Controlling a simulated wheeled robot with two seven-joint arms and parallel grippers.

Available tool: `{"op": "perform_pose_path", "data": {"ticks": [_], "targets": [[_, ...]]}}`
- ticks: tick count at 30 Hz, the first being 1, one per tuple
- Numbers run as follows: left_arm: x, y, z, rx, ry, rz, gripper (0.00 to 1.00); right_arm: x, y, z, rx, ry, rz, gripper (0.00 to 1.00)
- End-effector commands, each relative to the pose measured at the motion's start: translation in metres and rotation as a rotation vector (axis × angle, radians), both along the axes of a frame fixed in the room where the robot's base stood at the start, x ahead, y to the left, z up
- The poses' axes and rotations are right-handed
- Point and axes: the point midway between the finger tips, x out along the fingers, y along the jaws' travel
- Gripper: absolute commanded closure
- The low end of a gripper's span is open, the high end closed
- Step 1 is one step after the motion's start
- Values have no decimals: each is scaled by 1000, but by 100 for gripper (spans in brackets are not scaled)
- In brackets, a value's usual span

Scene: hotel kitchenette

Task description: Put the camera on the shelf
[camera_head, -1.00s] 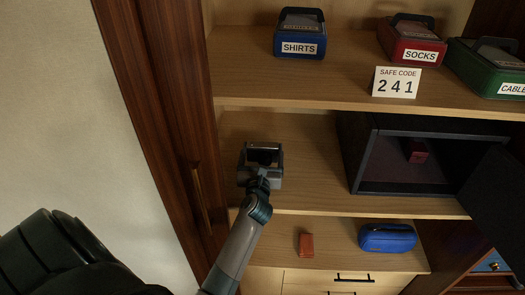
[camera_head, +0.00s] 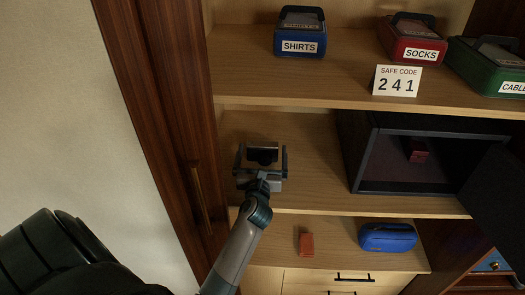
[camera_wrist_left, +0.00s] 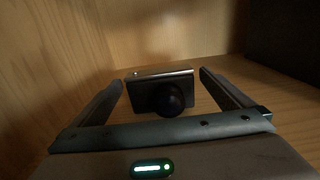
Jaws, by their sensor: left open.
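The camera (camera_head: 263,155) is a small dark box with a silver top edge and a round black lens. It stands on the middle shelf (camera_head: 312,180), left of the safe. It also shows in the left wrist view (camera_wrist_left: 160,94), upright on the wooden surface with its lens toward me. My left gripper (camera_head: 261,160) is open, with one finger on each side of the camera. In the left wrist view a gap shows between each finger and the camera. My right gripper is not in view.
An open dark safe (camera_head: 360,160) with a small red box (camera_head: 418,150) inside stands right of the camera. Above are the shirts box (camera_head: 300,47), socks box (camera_head: 420,54) and safe code card (camera_head: 397,81). Below lie a blue case (camera_head: 387,238) and an orange-brown block (camera_head: 306,244).

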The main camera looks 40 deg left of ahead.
Motion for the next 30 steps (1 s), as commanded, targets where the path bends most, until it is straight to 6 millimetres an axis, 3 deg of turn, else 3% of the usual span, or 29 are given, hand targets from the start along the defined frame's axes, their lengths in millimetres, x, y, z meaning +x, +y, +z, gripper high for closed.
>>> {"op": "perform_pose_path", "data": {"ticks": [12, 30], "targets": [[-46, -29, -1, -1, -1, -1, 0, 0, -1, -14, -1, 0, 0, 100], [-51, -31, 0, 0, 0, 0, 0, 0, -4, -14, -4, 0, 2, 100]]}}
